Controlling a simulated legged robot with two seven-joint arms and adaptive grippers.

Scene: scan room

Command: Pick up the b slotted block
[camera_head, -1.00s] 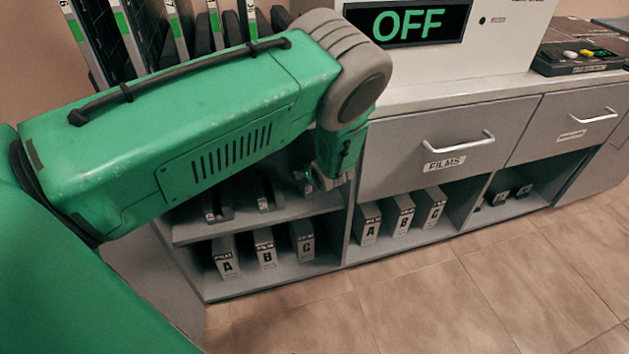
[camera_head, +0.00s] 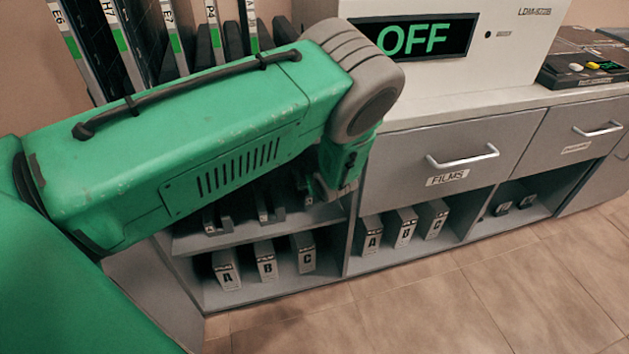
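Several dark slotted blocks stand on the upper left shelf (camera_head: 185,243), with small pale labels too small to read. One is at the left (camera_head: 213,218), and another is in the middle (camera_head: 264,205); I cannot tell for sure which is b. A further one at the right is partly hidden by my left arm. My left gripper (camera_head: 335,190) points down at the right end of this shelf, beside the dividing wall. Its fingers are small and dark, and I see no block clearly held in them. My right gripper is not in view.
White boxes marked A, B and C stand below the blocks (camera_head: 267,262) and in the middle compartment (camera_head: 403,228). A drawer marked FILMS (camera_head: 445,160) is shut. The machine's screen (camera_head: 415,37) reads OFF. The tiled floor (camera_head: 420,310) in front is clear.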

